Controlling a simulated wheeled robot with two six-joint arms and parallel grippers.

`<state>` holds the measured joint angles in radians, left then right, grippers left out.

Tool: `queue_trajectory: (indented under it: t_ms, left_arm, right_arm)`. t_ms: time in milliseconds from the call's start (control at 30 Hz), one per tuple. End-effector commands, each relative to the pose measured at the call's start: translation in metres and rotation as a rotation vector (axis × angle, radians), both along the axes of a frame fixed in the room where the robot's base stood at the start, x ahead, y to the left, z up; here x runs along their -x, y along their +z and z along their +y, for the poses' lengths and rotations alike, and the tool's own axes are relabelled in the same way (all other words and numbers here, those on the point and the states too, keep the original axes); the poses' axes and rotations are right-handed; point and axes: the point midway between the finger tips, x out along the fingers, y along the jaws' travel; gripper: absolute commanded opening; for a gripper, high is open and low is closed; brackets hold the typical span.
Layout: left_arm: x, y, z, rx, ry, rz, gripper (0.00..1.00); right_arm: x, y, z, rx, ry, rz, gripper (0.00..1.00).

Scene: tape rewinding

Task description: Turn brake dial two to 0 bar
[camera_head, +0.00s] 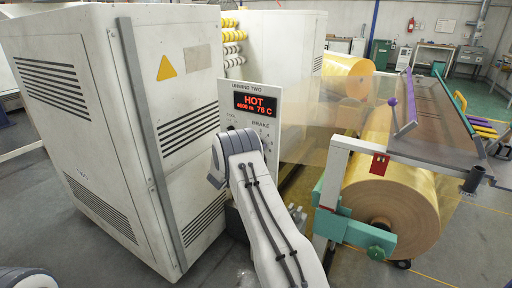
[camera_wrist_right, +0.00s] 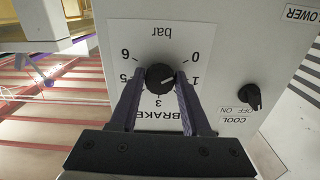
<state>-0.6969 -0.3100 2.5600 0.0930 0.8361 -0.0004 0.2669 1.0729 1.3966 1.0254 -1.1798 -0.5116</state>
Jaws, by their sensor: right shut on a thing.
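Brake dial two (camera_wrist_right: 160,77) is a round black knob on a white panel marked BRAKE and bar, seen upside down in the right wrist view. The scale shows 0, 1, 3, 5 and 6. A pale line on the knob points to the right and slightly up in that view, roughly toward the 1. My right gripper (camera_wrist_right: 161,82) is shut on the dial, with one dark finger on each side. In the head view my right arm covers the dial and the gripper. My left gripper is not in view.
The panel (camera_head: 236,91) carries a red display (camera_head: 256,104) reading HOT and 76 C. A smaller COOL knob (camera_wrist_right: 250,96) sits beside the brake plate. A white cabinet (camera_head: 100,130) stands left, and a yellow film roll (camera_head: 395,200) stands right.

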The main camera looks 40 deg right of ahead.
Motion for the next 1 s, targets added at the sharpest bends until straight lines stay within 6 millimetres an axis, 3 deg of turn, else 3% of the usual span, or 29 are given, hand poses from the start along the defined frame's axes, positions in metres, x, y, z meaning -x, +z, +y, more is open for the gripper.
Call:
queue_trajectory:
  t_ms: [167, 200, 267, 667, 1000]
  left_arm:
    - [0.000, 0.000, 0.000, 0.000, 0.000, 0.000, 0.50]
    - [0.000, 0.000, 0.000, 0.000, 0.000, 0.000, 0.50]
    - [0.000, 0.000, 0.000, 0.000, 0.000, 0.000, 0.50]
    - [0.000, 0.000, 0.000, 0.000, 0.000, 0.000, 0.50]
    - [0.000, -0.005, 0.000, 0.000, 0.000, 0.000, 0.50]
  right_arm:
    - [0.000, -0.002, 0.001, -0.002, 0.002, 0.005, 0.00]
    - [0.000, -0.003, 0.001, -0.002, 0.002, 0.005, 0.51]
    - [0.000, -0.002, 0.001, -0.002, 0.001, 0.004, 0.74]
    - [0.001, -0.001, 0.005, -0.002, 0.001, 0.001, 0.77]
    - [0.024, -0.001, 0.062, -0.002, 0.005, 0.003, 0.77]
